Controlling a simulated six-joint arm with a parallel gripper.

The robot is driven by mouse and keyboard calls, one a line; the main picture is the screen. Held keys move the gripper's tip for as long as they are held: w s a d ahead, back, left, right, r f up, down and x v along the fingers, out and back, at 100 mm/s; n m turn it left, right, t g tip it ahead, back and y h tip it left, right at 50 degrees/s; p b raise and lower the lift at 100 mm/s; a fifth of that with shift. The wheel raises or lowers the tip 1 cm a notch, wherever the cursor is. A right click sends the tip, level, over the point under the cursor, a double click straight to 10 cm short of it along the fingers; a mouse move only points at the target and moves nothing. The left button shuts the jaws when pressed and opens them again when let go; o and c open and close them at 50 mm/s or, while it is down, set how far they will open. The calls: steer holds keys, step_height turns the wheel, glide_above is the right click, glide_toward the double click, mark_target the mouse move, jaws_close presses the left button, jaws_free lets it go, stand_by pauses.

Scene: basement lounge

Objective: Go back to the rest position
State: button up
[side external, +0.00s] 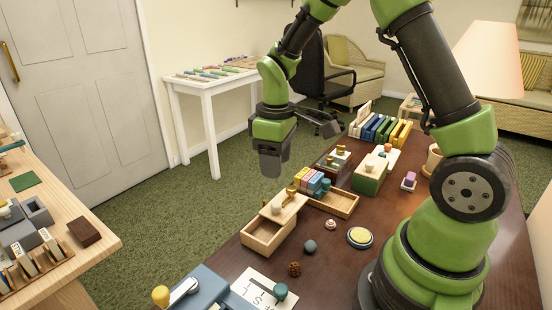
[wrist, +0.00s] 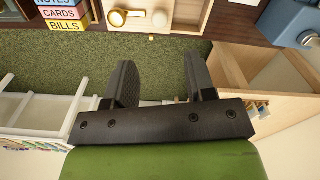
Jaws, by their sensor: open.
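Below stand an open wooden box (side external: 263,237) with a knobbed lid part, colored labeled blocks (side external: 313,182), a green-sided box (side external: 369,180) and upright colored files (side external: 380,129). A white side table (side external: 205,83) and a light wooden desk (side external: 97,243) stand apart. Carpet (side external: 180,222) lies between.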

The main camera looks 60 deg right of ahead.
steer(key=s+a+r+m+t+y, duration=0.1)
steer(key=s+a+r+m+t, duration=0.2)
steer(key=s+r, duration=0.4)
steer(key=s+a+r+m+t+y, duration=0.1)
steer(key=s+a+r+m+t, duration=0.3)
steer(key=s+r, duration=0.4)
steer(key=shift+a+r, duration=0.25)
steer(key=shift+r, duration=0.15)
